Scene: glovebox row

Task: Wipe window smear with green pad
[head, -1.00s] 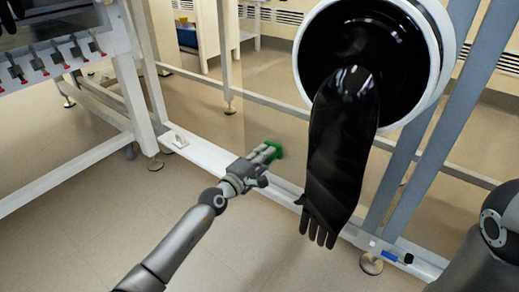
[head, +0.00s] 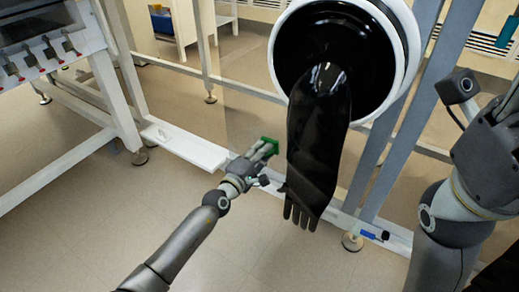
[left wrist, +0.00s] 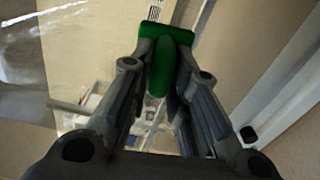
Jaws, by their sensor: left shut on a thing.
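My left gripper (head: 262,156) is shut on the green pad (head: 269,145), low and just left of the hanging black glove. In the left wrist view the pad (left wrist: 167,65) has a wide green face and a rounded grip between the two fingers (left wrist: 160,85). A clear window pane (head: 240,118) seems to stand behind the pad; I cannot tell whether they touch. Whitish streaks (left wrist: 48,20) show at the upper left of the left wrist view, possibly the smear. My right gripper (head: 500,130) is partly cut off at the right edge, its fingers unclear.
A black glove (head: 318,140) hangs from a white round port (head: 278,60) close beside my left gripper. A rail below holds a white ledge (head: 185,148) and a blue marker (head: 368,235). Grey posts (head: 395,110) stand right of the port. Open floor lies in front.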

